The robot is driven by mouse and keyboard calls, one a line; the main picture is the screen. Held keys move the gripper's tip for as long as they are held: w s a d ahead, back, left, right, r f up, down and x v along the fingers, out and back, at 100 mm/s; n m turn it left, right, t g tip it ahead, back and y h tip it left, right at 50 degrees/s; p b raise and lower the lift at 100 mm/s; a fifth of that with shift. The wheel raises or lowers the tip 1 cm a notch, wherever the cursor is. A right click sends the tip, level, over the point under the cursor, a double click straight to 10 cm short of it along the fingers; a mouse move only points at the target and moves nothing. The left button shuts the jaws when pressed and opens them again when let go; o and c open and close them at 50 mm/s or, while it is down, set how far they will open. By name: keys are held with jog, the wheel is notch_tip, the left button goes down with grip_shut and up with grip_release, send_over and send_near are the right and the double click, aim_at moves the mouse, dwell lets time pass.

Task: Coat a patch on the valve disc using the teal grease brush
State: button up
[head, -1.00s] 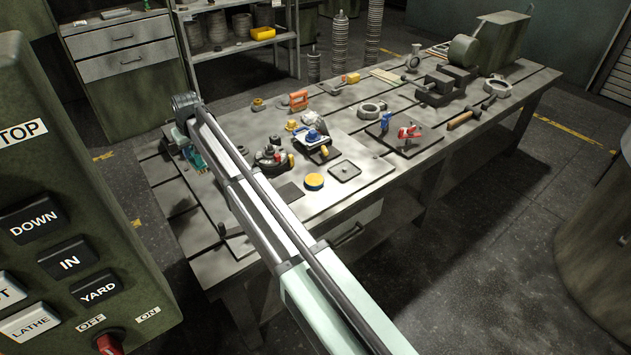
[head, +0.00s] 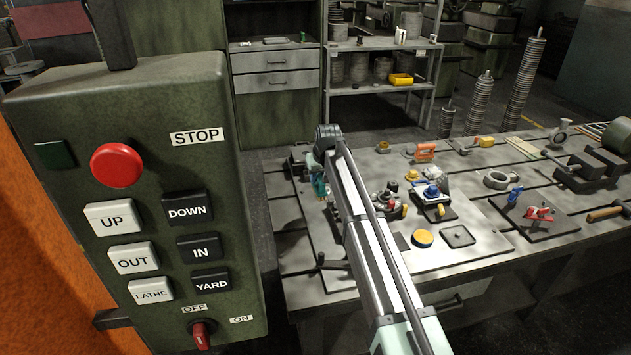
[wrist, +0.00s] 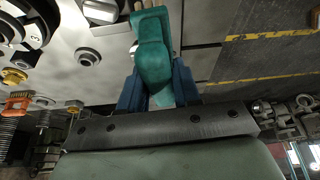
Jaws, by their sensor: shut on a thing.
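In the wrist view my gripper (wrist: 157,90) has its blue fingers shut on the teal grease brush (wrist: 152,45). In the head view the teal brush (head: 319,182) shows small beneath the arm's end, above the left part of the bench. I cannot surely tell which part is the valve disc. A round dark fitting (head: 388,199) with red and yellow parts stands just right of the arm, partly hidden by it. A dark round part also shows at the wrist view's top left (wrist: 22,20).
A yellow-topped round tin (head: 422,238) and a square dark tray (head: 458,236) lie on the bench's front plate (head: 430,265). A blue-and-white fixture (head: 433,198), orange tool (head: 425,152) and red clamp (head: 539,214) stand to the right. A control box (head: 150,200) fills the left foreground.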

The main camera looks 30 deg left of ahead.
jog(key=w+d, duration=0.3)
jog(key=d, duration=0.9)
jog(key=w+d+f, duration=0.1)
jog(key=w+d, duration=0.1)
jog(key=d, duration=1)
jog(key=w+d, duration=0.3)
jog(key=d, duration=0.9)
jog(key=shift+d+f, duration=0.2)
jog(key=shift+f, duration=2.95)
jog(key=shift+f, duration=0.55)
jog(key=shift+r, duration=0.15)
notch_tip(320, 180, up, 7)
jog(key=shift+s, duration=0.1)
